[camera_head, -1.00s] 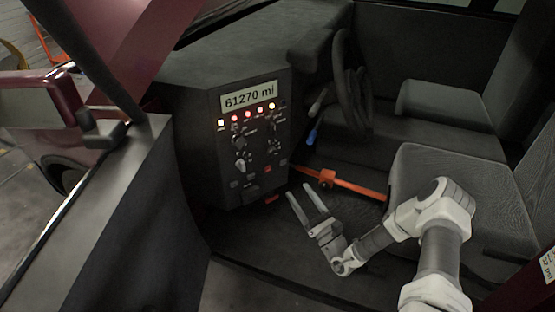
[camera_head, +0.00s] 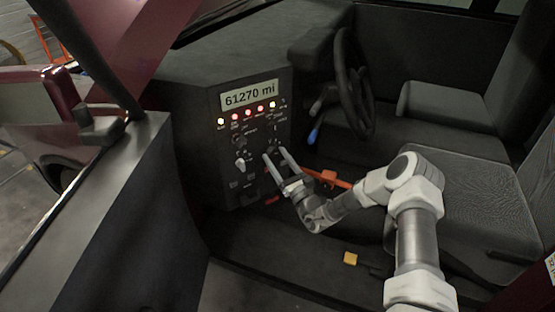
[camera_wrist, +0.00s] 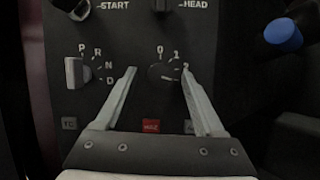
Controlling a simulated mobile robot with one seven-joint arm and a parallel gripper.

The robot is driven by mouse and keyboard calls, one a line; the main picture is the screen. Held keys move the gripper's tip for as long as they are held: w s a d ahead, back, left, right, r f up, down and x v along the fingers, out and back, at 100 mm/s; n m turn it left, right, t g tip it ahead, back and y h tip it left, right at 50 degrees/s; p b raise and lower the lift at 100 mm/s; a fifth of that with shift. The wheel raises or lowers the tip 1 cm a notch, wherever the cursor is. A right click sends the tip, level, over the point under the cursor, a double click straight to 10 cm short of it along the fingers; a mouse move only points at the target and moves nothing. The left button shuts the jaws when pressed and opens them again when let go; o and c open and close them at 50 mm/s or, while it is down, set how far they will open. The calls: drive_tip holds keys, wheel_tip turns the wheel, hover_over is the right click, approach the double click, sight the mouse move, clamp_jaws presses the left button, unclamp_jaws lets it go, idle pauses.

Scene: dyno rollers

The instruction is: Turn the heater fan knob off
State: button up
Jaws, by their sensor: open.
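The dark fan knob (camera_wrist: 162,73), marked 0, 1 and 2 around its top, is on the black panel (camera_wrist: 140,45) in the wrist view. My gripper (camera_wrist: 158,71) is open. Its two fingertips appear on either side of this knob, the right one close to the 2 mark. I cannot tell whether they touch the knob or how far off they are. In the head view my gripper (camera_head: 274,153) is in front of the lower right of the panel, and its fingers hide the knob there. The exact pointing of the knob is too dark to tell.
A P-R-N-D selector (camera_wrist: 77,72) is left of the knob. A START knob (camera_wrist: 72,8) and a HEAD knob (camera_wrist: 163,5) are above. A red button (camera_wrist: 151,126) is below. A blue-tipped lever (camera_head: 313,136) and the steering wheel (camera_head: 352,85) are to the right.

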clamp_jaws()
